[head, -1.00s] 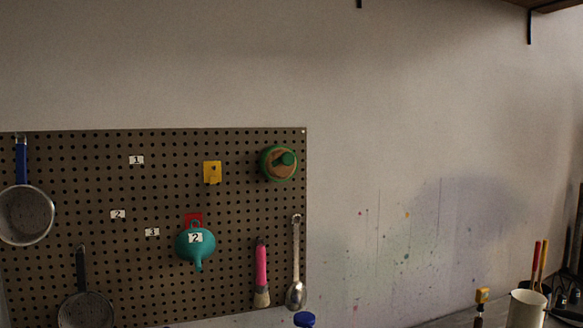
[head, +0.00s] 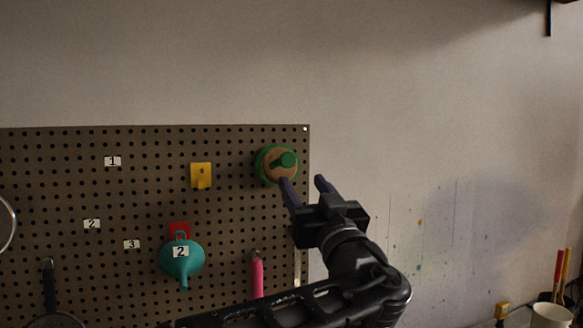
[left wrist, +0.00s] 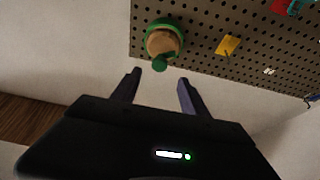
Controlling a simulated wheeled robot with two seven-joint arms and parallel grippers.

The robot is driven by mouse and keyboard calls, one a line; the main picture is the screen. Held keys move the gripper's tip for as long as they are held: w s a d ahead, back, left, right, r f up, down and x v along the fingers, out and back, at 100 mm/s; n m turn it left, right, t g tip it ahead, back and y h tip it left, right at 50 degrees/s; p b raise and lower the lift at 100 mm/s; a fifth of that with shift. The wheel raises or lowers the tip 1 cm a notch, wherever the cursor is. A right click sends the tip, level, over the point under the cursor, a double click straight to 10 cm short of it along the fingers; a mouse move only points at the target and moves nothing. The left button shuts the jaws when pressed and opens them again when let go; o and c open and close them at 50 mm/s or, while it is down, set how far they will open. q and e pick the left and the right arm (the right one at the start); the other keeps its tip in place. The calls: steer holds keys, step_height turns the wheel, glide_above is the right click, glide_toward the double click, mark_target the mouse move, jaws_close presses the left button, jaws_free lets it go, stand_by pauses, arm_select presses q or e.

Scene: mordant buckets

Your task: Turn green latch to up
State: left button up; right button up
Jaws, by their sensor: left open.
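The green latch (head: 264,170) is a round green disc with a tan face and a green handle (head: 286,160), mounted near the top right corner of the pegboard. In the head view the handle's knob end sits to the right and slightly up. The latch also shows in the left wrist view (left wrist: 163,42), with the knob toward the fingertips. My left gripper (head: 303,183) is open, with empty space between its dark fingers. Its fingertips are just below and right of the latch in the head view; contact cannot be told. My right gripper is not in view.
The pegboard (head: 130,205) also holds a yellow hook (head: 201,174), a teal funnel (head: 182,260) on a red hook, a pink-handled tool (head: 257,275) and strainers. A white cup (head: 551,315) stands at lower right.

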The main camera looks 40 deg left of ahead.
mark_target(289, 163)
arm_select(q)
steer(key=p+x, duration=0.4)
steer(key=x, duration=0.3)
steer(key=shift+w+a+r, duration=0.1)
steer(key=shift+w+a, duration=0.1)
steer(key=shift+a, duration=0.1)
steer(key=shift+c, duration=0.4)
jaws_close()
